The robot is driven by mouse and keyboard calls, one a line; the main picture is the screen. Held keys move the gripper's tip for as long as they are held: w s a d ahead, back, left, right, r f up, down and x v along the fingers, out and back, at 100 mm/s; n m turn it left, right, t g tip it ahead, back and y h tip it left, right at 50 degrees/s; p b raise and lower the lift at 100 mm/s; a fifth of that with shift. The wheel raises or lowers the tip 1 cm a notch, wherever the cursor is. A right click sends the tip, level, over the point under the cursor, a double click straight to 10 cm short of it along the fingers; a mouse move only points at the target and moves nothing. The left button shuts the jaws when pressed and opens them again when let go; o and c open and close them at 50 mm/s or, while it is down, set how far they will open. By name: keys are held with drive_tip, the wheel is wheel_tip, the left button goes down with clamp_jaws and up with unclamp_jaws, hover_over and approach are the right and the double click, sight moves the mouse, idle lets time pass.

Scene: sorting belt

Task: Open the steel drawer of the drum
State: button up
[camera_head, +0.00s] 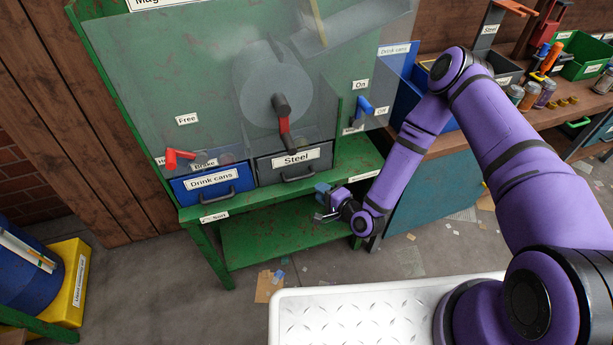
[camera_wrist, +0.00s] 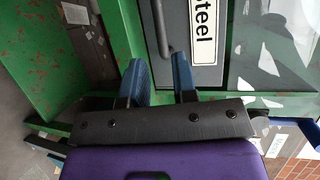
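The steel drawer (camera_head: 316,164) is a grey front with a white "Steel" label, set under the clear-covered drum (camera_head: 262,82) on the green stand. Its dark bar handle (camera_head: 298,177) shows on the front, and the drawer looks shut. My gripper (camera_head: 322,200) is below and right of that handle. In the wrist view my gripper (camera_wrist: 157,66) has its two blue fingers apart with nothing between them. There the handle (camera_wrist: 160,28) lies just ahead of the gap between the fingertips, apart from them. The drawer front (camera_wrist: 202,76) also shows there, turned sideways.
The blue drink cans drawer (camera_head: 212,185) sits left of the steel drawer. A red-gripped crank (camera_head: 284,132), a red lever (camera_head: 178,155) and a blue switch lever (camera_head: 366,105) stick out nearby. The green lower shelf (camera_head: 265,241) is bare.

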sight(300, 176)
drive_tip(key=x, duration=1)
drive_tip(key=shift+w+a+f, duration=0.15)
drive_tip(key=shift+w+a, duration=0.05)
drive_tip(key=shift+w, duration=0.1)
clamp_jaws()
